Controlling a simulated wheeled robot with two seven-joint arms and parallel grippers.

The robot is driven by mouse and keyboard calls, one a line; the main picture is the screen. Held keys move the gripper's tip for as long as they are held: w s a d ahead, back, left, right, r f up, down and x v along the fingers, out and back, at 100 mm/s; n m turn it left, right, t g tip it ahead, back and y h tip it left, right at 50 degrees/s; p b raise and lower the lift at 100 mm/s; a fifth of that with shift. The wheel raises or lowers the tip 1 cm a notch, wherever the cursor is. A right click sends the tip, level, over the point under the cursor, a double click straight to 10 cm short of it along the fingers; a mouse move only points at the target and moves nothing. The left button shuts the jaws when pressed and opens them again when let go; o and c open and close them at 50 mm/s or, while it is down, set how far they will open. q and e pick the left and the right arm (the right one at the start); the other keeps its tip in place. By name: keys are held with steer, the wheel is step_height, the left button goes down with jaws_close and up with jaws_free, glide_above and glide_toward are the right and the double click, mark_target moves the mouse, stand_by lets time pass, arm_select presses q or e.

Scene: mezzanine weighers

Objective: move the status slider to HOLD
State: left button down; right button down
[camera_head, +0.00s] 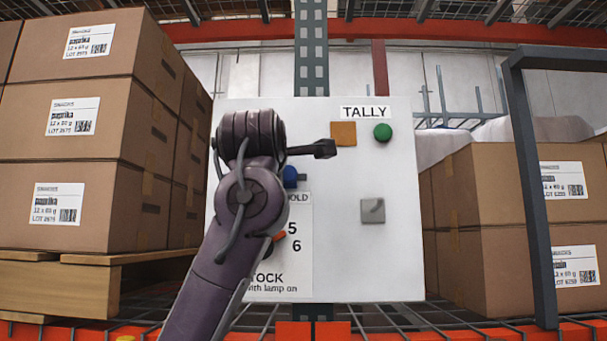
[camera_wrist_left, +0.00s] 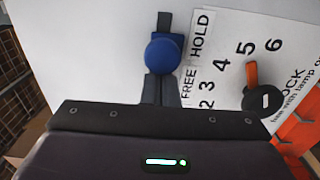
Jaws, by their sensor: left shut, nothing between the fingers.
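The status slider has a round blue knob (camera_wrist_left: 163,55), partly hidden by my arm in the head view (camera_head: 290,177). In the left wrist view a dark strip of its track (camera_wrist_left: 164,22) shows beyond the knob on the HOLD side. My right gripper is not in view.
The white panel (camera_head: 335,260) also carries a black dial with an orange pointer (camera_wrist_left: 251,75), a green button (camera_head: 382,132), an orange square (camera_head: 343,134) and a grey switch (camera_head: 372,210). Stacked cartons (camera_head: 70,175) stand left, more cartons (camera_head: 480,250) right, behind a grey post (camera_head: 532,190).

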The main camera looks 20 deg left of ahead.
arm_select(q)
steer(key=shift+d, duration=0.25)
steer(key=a+b+v, duration=0.2)
steer(key=b+v, duration=0.4)
steer(key=v, duration=0.3)
steer(key=shift+s+d, duration=0.4)
steer(key=shift+s, duration=0.25)
stand_by(0.4)
stand_by(0.5)
